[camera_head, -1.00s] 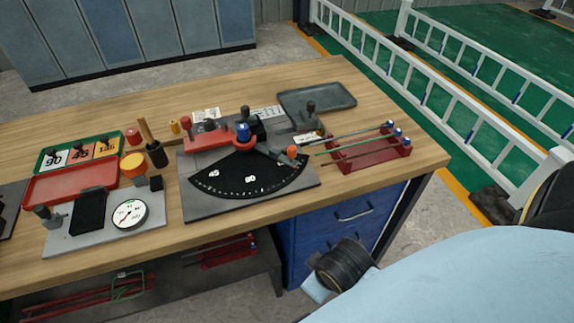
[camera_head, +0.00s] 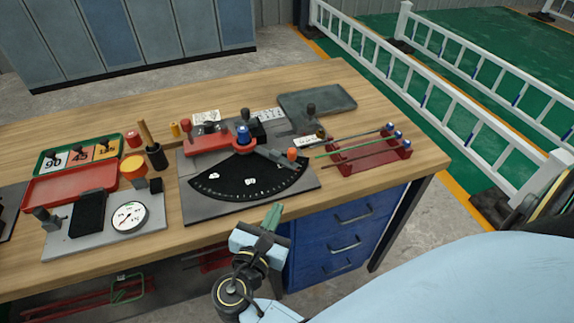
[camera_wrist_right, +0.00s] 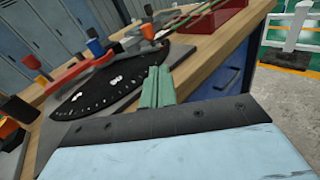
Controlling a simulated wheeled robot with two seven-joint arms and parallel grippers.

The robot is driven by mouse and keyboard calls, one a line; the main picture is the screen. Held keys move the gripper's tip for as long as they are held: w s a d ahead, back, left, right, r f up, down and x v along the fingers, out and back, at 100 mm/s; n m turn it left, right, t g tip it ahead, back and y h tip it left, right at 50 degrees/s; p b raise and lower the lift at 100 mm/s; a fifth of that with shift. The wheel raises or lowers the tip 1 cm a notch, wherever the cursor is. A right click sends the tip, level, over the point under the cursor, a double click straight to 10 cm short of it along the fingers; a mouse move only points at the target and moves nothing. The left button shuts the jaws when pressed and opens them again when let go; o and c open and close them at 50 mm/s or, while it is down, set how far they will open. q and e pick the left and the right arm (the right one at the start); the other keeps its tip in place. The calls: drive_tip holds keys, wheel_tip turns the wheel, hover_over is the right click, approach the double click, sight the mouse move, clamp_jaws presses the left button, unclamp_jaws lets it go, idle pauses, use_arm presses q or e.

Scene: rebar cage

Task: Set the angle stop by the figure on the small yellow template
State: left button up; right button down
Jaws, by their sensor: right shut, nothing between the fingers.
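The angle stop is a dark lever with an orange knob (camera_head: 292,154) over a black fan-shaped scale (camera_head: 245,178) on a grey plate. The lever lies toward the right end of the scale. Its pivot carries a blue knob (camera_head: 242,134). White, yellow and orange templates (camera_head: 80,154) marked 90, 45 and 135 stand in a green tray; the small yellow one reads 45. My right gripper (camera_head: 272,218) is shut and empty, in front of the bench's front edge and below the scale. Its green fingers also show in the right wrist view (camera_wrist_right: 156,86). My left gripper is not in view.
A red rack (camera_head: 370,158) with several rods stands at the right of the bench. A dial gauge (camera_head: 129,216) and a red tray (camera_head: 70,184) are at left. A grey tray (camera_head: 316,104) lies at the back. Blue drawers (camera_head: 345,240) are below.

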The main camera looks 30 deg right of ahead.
drive_tip(key=a+n, duration=0.1)
drive_tip(key=t, duration=0.1)
approach(294, 157)
drive_tip(key=x, duration=0.6)
drive_tip(key=shift+w, duration=0.5)
drive_tip(key=shift+w+d+r+p, duration=0.1)
drive_tip(key=shift+w+d+p, duration=0.1)
drive_tip(key=shift+d+p, duration=0.5)
drive_tip(key=shift+d, duration=0.3)
drive_tip(key=shift+a, duration=0.15)
